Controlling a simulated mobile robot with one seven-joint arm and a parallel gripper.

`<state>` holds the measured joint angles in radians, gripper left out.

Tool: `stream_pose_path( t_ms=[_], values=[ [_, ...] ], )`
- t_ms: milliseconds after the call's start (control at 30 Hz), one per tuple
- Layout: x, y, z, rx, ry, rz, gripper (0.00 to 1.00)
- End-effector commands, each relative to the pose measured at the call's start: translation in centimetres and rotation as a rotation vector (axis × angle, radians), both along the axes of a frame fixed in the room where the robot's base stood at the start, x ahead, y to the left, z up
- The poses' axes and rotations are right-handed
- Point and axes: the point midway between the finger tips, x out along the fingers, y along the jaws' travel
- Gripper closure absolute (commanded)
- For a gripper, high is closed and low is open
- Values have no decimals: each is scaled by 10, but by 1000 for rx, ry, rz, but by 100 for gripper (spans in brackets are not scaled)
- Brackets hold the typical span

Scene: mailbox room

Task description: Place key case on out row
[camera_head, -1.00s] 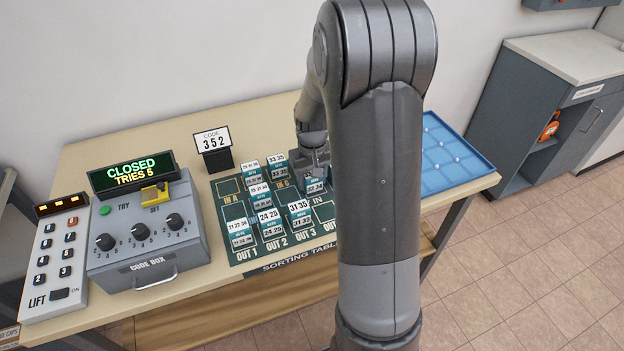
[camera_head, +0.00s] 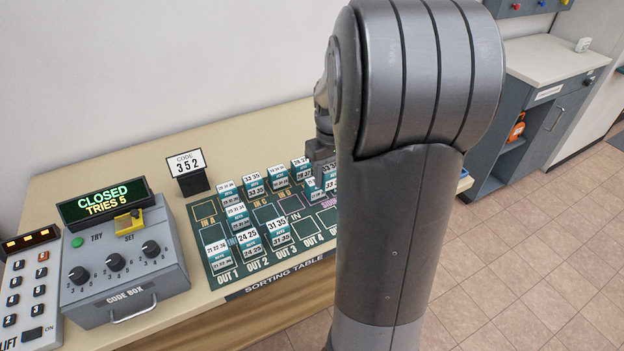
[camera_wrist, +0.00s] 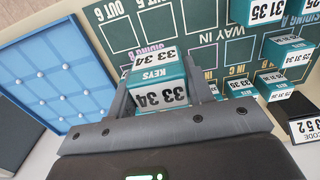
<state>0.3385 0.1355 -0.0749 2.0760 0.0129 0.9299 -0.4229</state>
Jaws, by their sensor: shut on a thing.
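My gripper (camera_wrist: 160,88) is shut on a teal and white key case (camera_wrist: 156,55) marked 33 34 in the wrist view. In the head view my gripper (camera_head: 321,150) is mostly hidden behind my arm, over the right part of the green sorting mat (camera_head: 262,214). The out row (camera_head: 256,265) runs along the mat's front edge. OUT 1, OUT 2 and OUT 3 each hold a case, the third being the 31 35 case (camera_head: 279,232). The OUT 4 cell looks bare; the cells beyond are hidden by my arm. OUT 6 (camera_wrist: 90,15) looks bare in the wrist view.
Several other key cases stand on the mat behind the out row, including a 33 35 case (camera_head: 253,185). A code box (camera_head: 123,258) reading CLOSED, TRIES 5 and a code card (camera_head: 187,162) reading 352 stand left. A blue tray (camera_wrist: 52,75) lies beside the mat.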

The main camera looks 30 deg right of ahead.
Motion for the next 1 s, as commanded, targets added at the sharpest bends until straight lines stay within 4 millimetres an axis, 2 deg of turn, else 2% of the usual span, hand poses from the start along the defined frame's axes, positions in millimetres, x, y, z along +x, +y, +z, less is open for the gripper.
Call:
stream_pose_path(
  t_ms=[167,400,500,600,667,767,1000],
  values=[
    [-26,-23,6,-1,-1,-8,78],
    [-83,-56,8,-1,0,-8,78],
    [-100,-64,8,-1,0,-6,78],
    [-108,-66,6,1,2,-3,78],
    [-106,-64,3,1,2,0,78],
    [-93,-53,-8,2,4,4,78],
    [-49,-20,-41,2,3,4,78]
  ],
)
